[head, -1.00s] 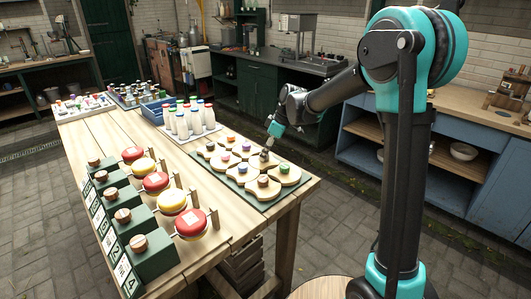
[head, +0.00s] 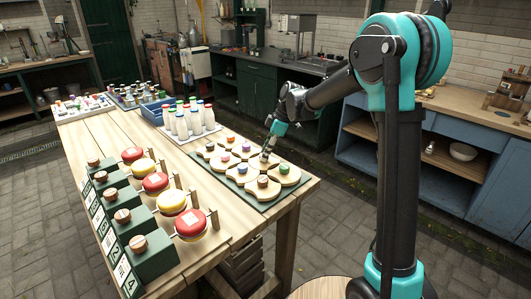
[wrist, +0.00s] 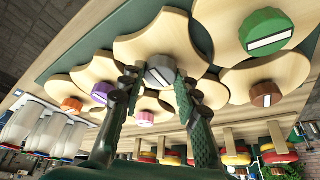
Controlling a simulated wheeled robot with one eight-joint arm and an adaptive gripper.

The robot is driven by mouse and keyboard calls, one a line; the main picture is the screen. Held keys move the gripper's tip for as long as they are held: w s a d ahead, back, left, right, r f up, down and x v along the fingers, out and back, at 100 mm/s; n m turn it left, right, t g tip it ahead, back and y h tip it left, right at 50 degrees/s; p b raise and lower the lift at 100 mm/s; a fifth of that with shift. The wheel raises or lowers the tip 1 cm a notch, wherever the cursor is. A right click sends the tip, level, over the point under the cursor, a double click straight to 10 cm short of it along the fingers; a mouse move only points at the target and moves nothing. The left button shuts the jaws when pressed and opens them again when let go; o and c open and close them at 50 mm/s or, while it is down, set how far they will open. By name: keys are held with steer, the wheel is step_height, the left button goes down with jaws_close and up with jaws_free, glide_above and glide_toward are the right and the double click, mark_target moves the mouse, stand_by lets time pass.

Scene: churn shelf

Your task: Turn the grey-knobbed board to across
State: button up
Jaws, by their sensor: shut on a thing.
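The grey knob (wrist: 160,72), with a pale stripe across its top, sits on a scalloped wooden board (wrist: 158,42) in the middle of the wrist view. My gripper (wrist: 157,82) has one finger on each side of the knob and is shut on it. The stripe lies slightly tilted in that view.
Neighbouring boards carry a green knob (head: 284,169), a brown knob (head: 262,181) and a purple knob (wrist: 104,92), close around the grey one. They lie on a green mat (head: 262,206). White bottles (head: 182,127) stand behind.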

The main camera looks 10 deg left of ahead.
steer(key=o, duration=1.2)
steer(key=shift+c, duration=0.2)
steer(key=shift+r, duration=0.1)
steer(key=v, duration=1.1)
steer(key=shift+d+r, duration=0.25)
steer(key=shift+r, duration=0.1)
steer(key=s+d+f+m+t+h, duration=0.2)
steer(key=s+d+f+m, duration=0.7)
steer(key=s+d, duration=0.4)
steer(key=s+d+f+m+t+h, duration=0.2)
steer(key=s+d+f+m, duration=0.8)
steer(key=s+d, duration=0.3)
steer(key=shift+s+d+f+m+t, duration=0.3)
steer(key=shift+s+d+f+t, duration=0.1)
steer(key=shift+d+f, duration=0.2)
